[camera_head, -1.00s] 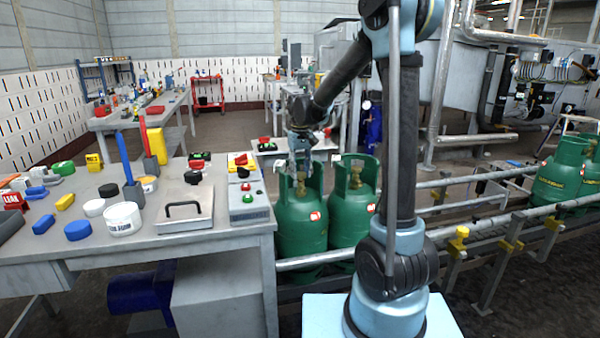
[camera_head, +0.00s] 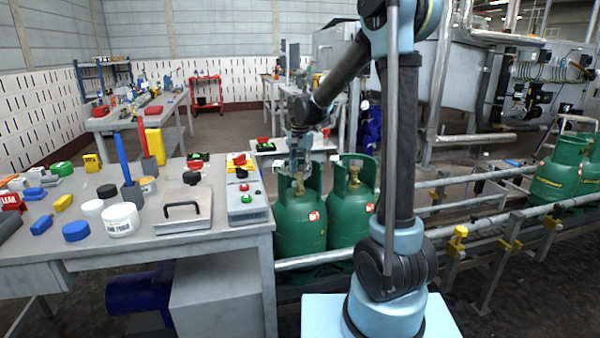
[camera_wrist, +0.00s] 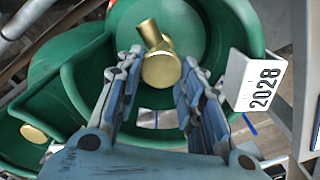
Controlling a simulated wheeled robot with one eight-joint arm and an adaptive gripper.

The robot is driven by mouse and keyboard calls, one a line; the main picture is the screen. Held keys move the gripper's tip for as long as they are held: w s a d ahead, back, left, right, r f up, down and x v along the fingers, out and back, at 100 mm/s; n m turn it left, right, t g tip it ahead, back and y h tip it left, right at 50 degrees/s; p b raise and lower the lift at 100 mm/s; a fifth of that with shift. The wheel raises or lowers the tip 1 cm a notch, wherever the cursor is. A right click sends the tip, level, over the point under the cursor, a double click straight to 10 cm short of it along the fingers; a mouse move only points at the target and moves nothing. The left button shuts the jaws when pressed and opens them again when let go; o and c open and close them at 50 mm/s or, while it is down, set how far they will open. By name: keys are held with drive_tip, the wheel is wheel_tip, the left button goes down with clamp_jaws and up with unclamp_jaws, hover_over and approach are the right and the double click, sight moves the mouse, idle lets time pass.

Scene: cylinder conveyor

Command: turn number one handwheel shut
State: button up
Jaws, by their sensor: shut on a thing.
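A green gas cylinder (camera_head: 300,225) stands just right of the workbench, with a second green cylinder (camera_head: 350,215) beside it. My gripper (camera_head: 298,172) reaches down from above into the collar of the nearer left cylinder. In the wrist view, my fingers (camera_wrist: 160,82) sit on either side of the round brass handwheel (camera_wrist: 161,70), shut on it. A brass stem sticks up behind the handwheel. The second cylinder's brass valve (camera_wrist: 33,133) shows at the lower left, apart from my fingers. No number is readable on either handwheel.
A white tag marked 2028 (camera_wrist: 256,82) hangs close to my right finger. The workbench (camera_head: 60,260) with a control box (camera_head: 247,205) stands left of the cylinders. Conveyor rails (camera_head: 480,225) run to the right, carrying more green cylinders (camera_head: 560,175).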

sight(300, 173)
drive_tip(key=shift+m, duration=0.6)
drive_tip(key=o, duration=1.1)
drive_tip(key=shift+c, duration=0.2)
drive_tip(key=shift+r, duration=0.1)
wheel_tip(300, 173, up, 12)
